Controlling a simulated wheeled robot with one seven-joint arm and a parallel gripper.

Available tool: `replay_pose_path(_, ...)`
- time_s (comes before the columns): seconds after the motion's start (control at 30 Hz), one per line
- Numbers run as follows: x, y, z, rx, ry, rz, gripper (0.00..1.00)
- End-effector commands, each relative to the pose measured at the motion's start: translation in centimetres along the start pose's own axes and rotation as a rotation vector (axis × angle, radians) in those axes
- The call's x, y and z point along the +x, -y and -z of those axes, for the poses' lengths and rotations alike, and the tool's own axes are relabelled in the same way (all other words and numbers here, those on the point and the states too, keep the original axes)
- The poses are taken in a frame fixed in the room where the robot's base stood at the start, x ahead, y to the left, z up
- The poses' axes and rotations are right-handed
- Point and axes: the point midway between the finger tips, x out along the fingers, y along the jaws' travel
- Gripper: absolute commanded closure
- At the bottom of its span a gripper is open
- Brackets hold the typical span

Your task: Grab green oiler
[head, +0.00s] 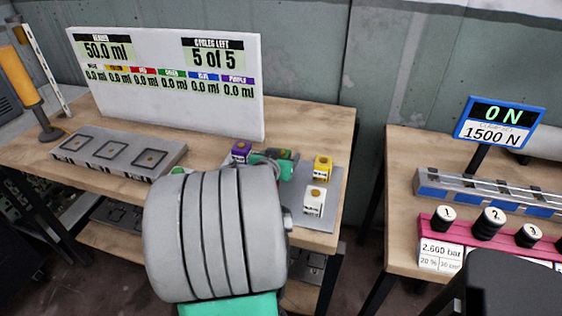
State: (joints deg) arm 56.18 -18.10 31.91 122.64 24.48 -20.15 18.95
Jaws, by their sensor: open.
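Small cube-shaped oilers stand on a grey plate (325,215) on the left bench: a purple one (240,152), a yellow one (322,167) and a white one (314,201). My gripper (284,155) is partly in view between the purple and yellow oilers, behind my large grey arm link. Its jaws are open, and I see nothing held. I cannot clearly make out a green oiler. A small green patch (178,171) shows at the left edge of my arm, too covered to identify. My arm hides the middle of the bench front.
A white display board (165,80) stands at the back of the bench. A grey three-pad fixture (118,153) lies at left, near an orange lamp post (20,78). A second bench at right carries a pink panel (470,236) and a blue-framed force display (498,122).

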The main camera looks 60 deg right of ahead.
Motion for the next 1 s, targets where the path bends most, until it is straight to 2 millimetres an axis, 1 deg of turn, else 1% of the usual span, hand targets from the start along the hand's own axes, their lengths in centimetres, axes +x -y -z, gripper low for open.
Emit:
replay_pose_path(0.1,-0.05,0.03,0.01,0.0,0.0,0.001,0.3)
replay_pose_path(0.9,-0.1,0.06,-0.01,0.0,0.001,0.001,0.95)
replay_pose_path(0.97,-0.1,0.06,0.04,0.0,0.0,0.001,0.99)
replay_pose_path(1.0,-0.1,0.06,0.04,0.0,0.0,0.001,0.99)
